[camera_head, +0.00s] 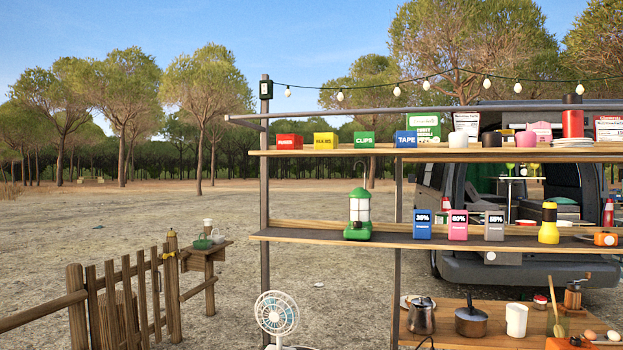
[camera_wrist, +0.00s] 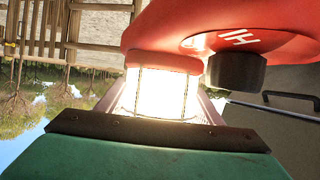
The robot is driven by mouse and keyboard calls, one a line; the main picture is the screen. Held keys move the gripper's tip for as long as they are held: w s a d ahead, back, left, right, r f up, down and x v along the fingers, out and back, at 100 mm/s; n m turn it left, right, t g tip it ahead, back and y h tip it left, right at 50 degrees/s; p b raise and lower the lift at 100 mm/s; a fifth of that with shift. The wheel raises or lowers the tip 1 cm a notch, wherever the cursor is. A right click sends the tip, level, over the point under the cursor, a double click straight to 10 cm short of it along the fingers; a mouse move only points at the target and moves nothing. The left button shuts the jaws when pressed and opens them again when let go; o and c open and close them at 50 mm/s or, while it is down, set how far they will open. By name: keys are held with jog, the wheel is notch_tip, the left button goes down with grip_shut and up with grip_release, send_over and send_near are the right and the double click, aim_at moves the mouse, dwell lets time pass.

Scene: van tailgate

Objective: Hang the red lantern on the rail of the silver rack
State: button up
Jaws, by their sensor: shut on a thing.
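The red lantern (camera_wrist: 215,30) fills the upper part of the wrist view, upside down in that picture. It has a wide red base with white lettering, a black knob and a glowing caged glass. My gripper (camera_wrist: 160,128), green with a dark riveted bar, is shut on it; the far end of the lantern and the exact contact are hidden. The silver rack (camera_head: 265,190) stands at centre and right in the head view. Its thin grey rail (camera_head: 350,111) runs above the top shelf. My gripper and the red lantern are outside the head view.
A green lantern (camera_head: 358,215) stands on the middle shelf (camera_head: 290,235), beside several boxes and a yellow torch (camera_head: 548,224). Labelled boxes line the top shelf (camera_head: 285,152). String lights (camera_head: 340,96) hang above the rail. A fan (camera_head: 277,313) and wooden fence (camera_head: 125,295) are lower left.

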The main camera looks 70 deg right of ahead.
jog(key=shift+a+r, duration=0.1)
jog(key=shift+a, duration=0.2)
